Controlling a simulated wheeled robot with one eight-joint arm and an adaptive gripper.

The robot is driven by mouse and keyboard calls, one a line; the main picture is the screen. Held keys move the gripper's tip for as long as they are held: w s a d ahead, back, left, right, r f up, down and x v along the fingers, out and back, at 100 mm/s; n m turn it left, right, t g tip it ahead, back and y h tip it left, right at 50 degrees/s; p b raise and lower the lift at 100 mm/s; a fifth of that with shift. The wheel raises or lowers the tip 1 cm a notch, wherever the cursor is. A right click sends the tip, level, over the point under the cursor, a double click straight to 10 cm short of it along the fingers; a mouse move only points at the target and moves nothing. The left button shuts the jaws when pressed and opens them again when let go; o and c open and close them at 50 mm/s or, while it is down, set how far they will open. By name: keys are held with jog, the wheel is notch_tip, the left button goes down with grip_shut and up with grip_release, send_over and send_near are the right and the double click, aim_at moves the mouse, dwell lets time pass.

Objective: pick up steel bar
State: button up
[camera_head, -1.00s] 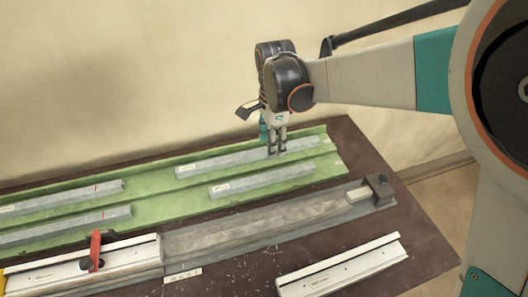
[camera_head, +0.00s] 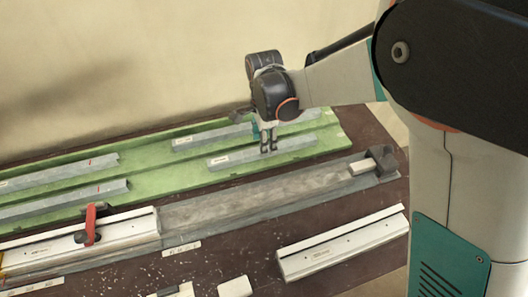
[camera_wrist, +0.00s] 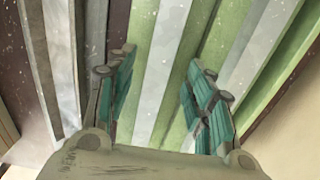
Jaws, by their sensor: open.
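Several grey steel bars lie in the green tray (camera_head: 185,178). The front right bar (camera_head: 230,160) lies under my gripper (camera_head: 268,149), which points down over its middle. In the wrist view my open fingers (camera_wrist: 157,75) are on either side of a pale bar (camera_wrist: 165,55), with nothing held. I cannot tell how far the fingertips are above it. The back right bar (camera_head: 205,140) lies parallel behind it; another bar shows at the right in the wrist view (camera_wrist: 257,45). Two more bars, back (camera_head: 60,173) and front (camera_head: 70,203), lie at the left.
In front of the tray is a grey channel (camera_head: 255,205) with a dark end block (camera_head: 382,160). A white profile with a red clamp (camera_head: 90,225) stands at its left. A loose white profile (camera_head: 340,245) and small white pieces lie on the brown bench. A wall stands behind.

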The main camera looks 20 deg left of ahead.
notch_tip(320, 180, down, 3)
jog(key=shift+f+b, duration=0.1)
jog(key=shift+b, duration=0.3)
grip_shut()
jog(key=shift+r, duration=0.2)
notch_tip(320, 180, up, 20)
jog(key=p, duration=0.6)
